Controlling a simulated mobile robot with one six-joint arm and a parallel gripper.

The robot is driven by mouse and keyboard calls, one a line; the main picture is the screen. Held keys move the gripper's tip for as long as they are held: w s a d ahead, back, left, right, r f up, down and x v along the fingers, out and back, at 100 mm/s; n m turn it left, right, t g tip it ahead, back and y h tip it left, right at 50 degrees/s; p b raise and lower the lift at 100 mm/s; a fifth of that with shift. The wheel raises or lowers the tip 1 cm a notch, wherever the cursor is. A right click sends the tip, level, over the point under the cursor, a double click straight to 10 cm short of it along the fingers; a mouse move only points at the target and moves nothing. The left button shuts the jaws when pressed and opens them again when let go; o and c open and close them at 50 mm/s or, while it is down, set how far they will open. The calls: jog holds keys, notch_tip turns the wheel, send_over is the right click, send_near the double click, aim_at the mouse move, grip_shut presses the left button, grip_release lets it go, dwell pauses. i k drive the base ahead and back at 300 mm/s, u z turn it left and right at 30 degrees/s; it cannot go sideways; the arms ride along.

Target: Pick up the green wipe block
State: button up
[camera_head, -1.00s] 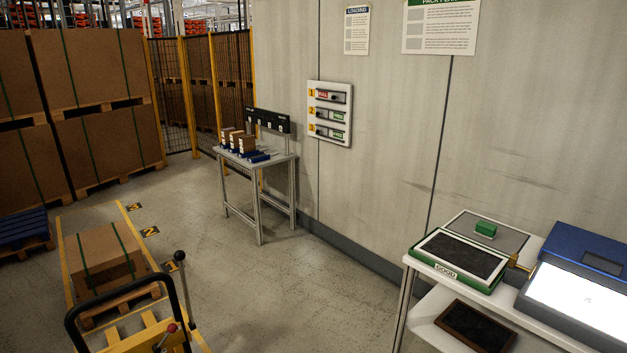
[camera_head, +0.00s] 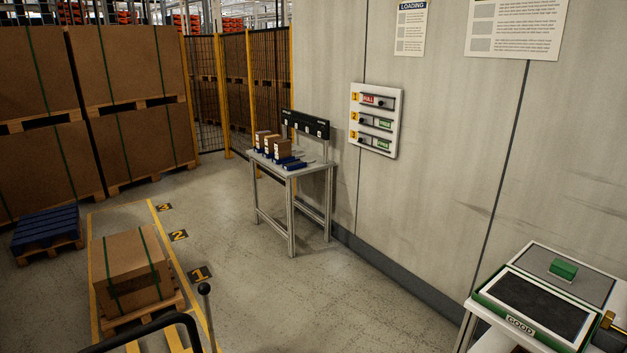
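The green wipe block (camera_head: 563,269) is a small green block at the lower right. It lies on the grey surface (camera_head: 590,279) behind a green-framed dark tray (camera_head: 528,305) labelled GOOD, on a white bench. My gripper is not in view, so its distance from the block cannot be told.
A black handle bar (camera_head: 150,332) shows at the bottom left. A carton (camera_head: 128,270) stands on a pallet inside yellow floor lines. A small table (camera_head: 291,171) with boxes stands by the wall. The floor (camera_head: 330,300) between it and the bench is clear.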

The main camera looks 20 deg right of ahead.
aim_at(566, 272)
jog(key=u, duration=0.05)
jog(key=i, duration=1.65)
jog(key=z, duration=0.35)
jog(key=i, duration=0.8)
jog(key=z, duration=0.9)
jog(key=i, duration=0.55)
jog(key=z, duration=0.7)
jog(key=i, duration=0.6)
jog(key=z, duration=0.4)
